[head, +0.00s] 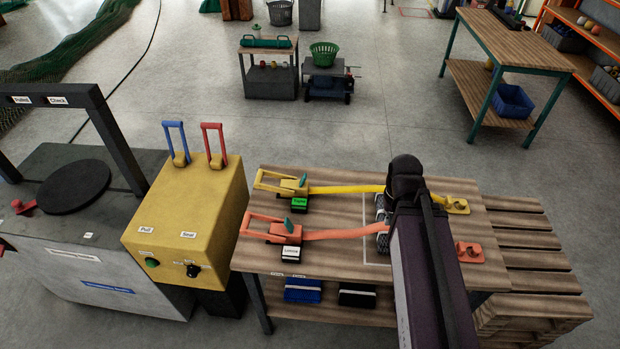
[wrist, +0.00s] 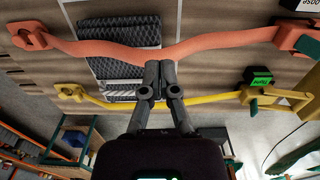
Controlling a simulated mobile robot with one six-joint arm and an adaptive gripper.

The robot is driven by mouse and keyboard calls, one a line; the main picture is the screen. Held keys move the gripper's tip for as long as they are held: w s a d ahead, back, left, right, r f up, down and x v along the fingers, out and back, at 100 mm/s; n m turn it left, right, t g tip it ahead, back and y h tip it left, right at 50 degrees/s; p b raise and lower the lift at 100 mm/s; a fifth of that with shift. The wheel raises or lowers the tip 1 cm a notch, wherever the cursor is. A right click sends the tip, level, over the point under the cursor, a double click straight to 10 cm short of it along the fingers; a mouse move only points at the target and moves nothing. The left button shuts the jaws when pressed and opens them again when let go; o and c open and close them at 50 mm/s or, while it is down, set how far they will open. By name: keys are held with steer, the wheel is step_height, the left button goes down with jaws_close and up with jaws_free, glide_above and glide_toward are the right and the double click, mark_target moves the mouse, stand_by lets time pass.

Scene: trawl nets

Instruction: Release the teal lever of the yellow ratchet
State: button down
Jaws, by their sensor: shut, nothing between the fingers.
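The yellow ratchet (head: 280,185) lies at the back left of the wooden table, with a yellow strap running right to a yellow anchor plate (head: 457,206). Its small teal lever (head: 303,180) sits at the strap end of its body. In the wrist view the yellow ratchet (wrist: 280,98) is at the right, with its teal lever (wrist: 253,105) and a green label (wrist: 262,77) beside it. My gripper (wrist: 160,67) is shut and empty, over the dark mesh bundle between the straps, well away from the ratchet. In the head view my arm hides it.
An orange ratchet (head: 272,228) with its own teal lever (head: 288,224) and strap lies in front, parallel to the yellow one. A dark mesh bundle (wrist: 120,40) lies under the straps. A yellow box (head: 187,210) with blue and red handles stands left of the table.

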steer(key=shift+a, duration=0.1)
steer(key=w+a+f+m+y+b, duration=0.3)
steer(key=w+m+y+b, duration=0.1)
steer(key=w+m+b, duration=0.2)
steer(key=w+a+f+m+y+b, duration=0.3)
steer(key=w+m+y+b, duration=0.2)
steer(key=w, duration=0.5)
steer(key=w+a+f+m+y+b, duration=0.3)
steer(key=w+m+y+b, duration=0.1)
steer(key=w+m+b, duration=0.3)
steer(key=w+b, duration=0.2)
steer(key=shift+f+b, duration=0.15)
steer(key=shift+b, duration=0.2)
steer(key=shift+a, duration=0.2)
